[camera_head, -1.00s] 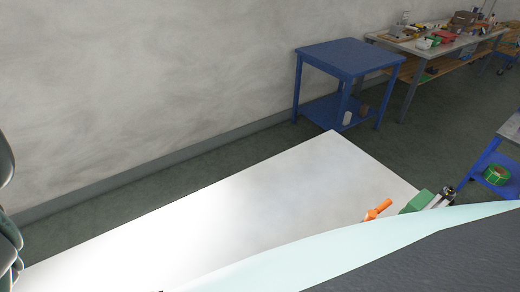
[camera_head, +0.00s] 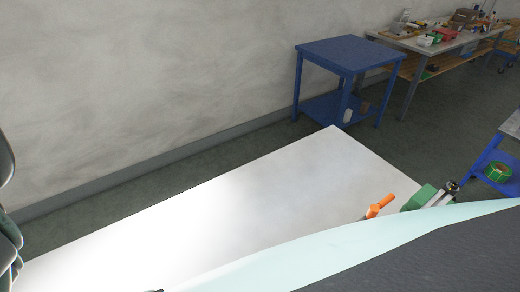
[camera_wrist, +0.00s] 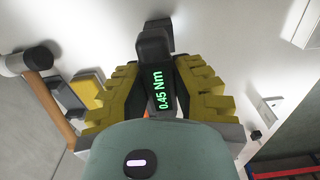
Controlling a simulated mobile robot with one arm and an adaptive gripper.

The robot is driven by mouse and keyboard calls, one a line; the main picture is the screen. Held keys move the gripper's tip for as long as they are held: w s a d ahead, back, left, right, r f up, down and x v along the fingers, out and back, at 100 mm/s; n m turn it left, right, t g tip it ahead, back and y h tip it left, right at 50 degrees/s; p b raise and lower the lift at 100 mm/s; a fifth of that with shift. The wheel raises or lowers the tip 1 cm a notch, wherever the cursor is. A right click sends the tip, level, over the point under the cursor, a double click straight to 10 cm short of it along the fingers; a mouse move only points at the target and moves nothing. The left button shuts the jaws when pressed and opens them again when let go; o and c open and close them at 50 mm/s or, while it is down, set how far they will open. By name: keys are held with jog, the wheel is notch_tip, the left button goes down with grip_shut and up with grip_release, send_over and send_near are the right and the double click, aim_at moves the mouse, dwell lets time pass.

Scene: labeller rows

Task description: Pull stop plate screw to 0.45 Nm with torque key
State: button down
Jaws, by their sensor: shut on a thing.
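My gripper (camera_wrist: 160,68) has ribbed yellow fingers and is shut on the torque key (camera_wrist: 156,47), a dark tool between them in the wrist view. The key's display (camera_wrist: 165,90) reads 0.45 Nm in green. The key's far end points away over a pale surface; I cannot tell whether it touches anything. I cannot make out the stop plate or its screw in either view. The head view does not show my gripper.
A white bench (camera_head: 250,215) fills the middle of the head view, with an orange tool (camera_head: 378,206) and a green device (camera_head: 419,198) at its right. The wrist view shows a hammer-like tool (camera_wrist: 45,95) and a yellow block (camera_wrist: 89,93) at left. A blue table (camera_head: 350,56) stands behind.

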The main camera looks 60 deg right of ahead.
jog(key=shift+f, duration=0.2)
jog(key=c, duration=0.8)
grip_release()
jog(key=shift+c, duration=0.2)
jog(key=shift+r, duration=0.2)
notch_tip(320, 180, up, 12)
jog(key=shift+w+f, duration=0.15)
